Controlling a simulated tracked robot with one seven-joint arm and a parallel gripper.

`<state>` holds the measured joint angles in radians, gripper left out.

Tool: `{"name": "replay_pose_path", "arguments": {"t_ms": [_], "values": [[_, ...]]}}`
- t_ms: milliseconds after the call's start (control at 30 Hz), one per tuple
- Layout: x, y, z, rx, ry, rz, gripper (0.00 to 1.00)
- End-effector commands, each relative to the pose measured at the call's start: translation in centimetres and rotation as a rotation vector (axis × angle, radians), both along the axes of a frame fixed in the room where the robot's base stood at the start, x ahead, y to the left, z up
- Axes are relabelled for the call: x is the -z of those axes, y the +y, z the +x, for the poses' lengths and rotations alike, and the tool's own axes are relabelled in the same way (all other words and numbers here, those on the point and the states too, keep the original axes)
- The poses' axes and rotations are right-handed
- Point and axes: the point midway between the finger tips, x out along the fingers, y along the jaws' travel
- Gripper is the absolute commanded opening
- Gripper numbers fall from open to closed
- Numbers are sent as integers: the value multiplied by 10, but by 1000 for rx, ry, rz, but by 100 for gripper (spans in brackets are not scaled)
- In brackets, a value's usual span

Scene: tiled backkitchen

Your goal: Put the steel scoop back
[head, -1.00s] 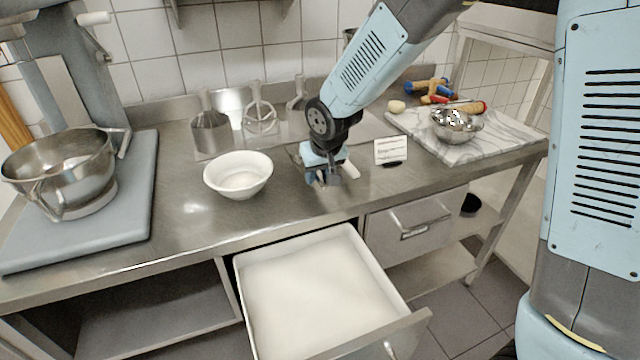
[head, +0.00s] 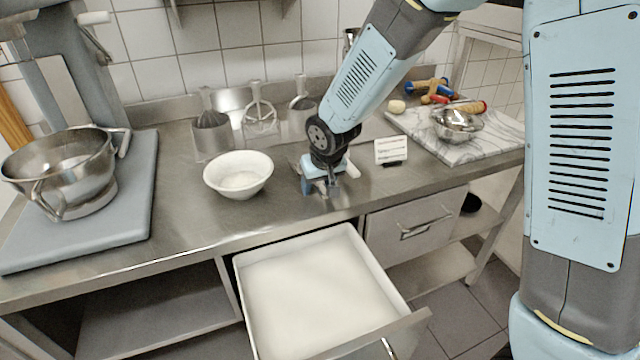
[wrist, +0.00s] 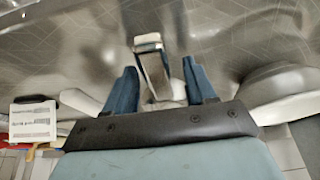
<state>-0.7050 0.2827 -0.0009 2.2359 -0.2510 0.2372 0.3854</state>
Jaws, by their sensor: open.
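My gripper (head: 322,188) is low over the steel counter, right of the white bowl. In the wrist view its two blue fingers (wrist: 160,82) are open. A narrow grey metal piece with a pale end (wrist: 153,62) shows between them and looks like part of the steel scoop; I cannot tell whether the fingers touch it. A white rounded bar (head: 352,169) sticks out right of the gripper, and I cannot tell whether it belongs to the scoop. The gripper hides the rest. An open drawer (head: 240,285) with a pale filling is below the counter's front edge.
The white bowl (head: 238,174) stands left of my gripper. Whisk and beater attachments (head: 261,115) stand at the back.

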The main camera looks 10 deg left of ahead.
Motion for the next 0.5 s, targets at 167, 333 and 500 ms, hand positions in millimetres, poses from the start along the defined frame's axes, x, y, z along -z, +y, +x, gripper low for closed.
{"name": "replay_pose_path", "arguments": {"t_ms": [167,333,500], "values": [[-3,-1,0,1,-1,1,55],[-18,-4,-5,2,-2,2,55],[-42,-9,-13,2,-3,3,55]]}}
